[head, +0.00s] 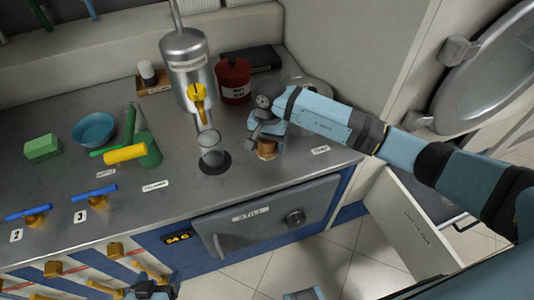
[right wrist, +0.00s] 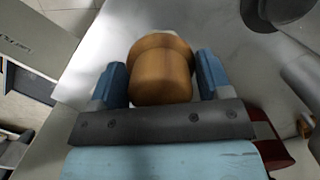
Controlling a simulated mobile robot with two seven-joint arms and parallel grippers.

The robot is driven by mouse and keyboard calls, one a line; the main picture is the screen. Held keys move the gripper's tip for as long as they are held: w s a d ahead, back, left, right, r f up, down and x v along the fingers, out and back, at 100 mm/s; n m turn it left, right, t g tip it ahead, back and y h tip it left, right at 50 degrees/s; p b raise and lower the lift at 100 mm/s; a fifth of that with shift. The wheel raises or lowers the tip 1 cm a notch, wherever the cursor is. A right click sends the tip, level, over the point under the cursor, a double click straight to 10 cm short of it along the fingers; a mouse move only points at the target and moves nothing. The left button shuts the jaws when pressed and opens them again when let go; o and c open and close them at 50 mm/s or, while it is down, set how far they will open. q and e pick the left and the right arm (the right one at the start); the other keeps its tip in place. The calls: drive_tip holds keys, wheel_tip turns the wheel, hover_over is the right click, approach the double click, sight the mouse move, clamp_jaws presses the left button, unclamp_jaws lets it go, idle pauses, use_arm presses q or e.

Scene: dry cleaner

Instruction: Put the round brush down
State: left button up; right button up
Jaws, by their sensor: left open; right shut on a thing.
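The round brush (head: 267,150) has a wooden, orange-brown body. It is upright at the right end of the grey counter, below my right gripper (head: 266,132). The right wrist view shows the round brush (right wrist: 160,72) between the two blue fingers of my right gripper (right wrist: 158,85), which is shut on it. The brush is at or just above the counter top; I cannot tell whether it touches. My left gripper (head: 150,290) is open at the bottom edge of the head view, low in front of the counter, and mostly cut off.
A glass beaker (head: 211,152) stands left of the brush under a steel dispenser (head: 185,62). A red can (head: 233,80) stands behind. A small white label (head: 320,150) lies right of the brush, near the counter's edge. An open door panel (head: 405,225) is at right.

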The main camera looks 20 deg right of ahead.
drive_tip(key=shift+f, duration=2.8)
drive_tip(key=shift+f, duration=0.15)
drive_tip(key=o, duration=0.8)
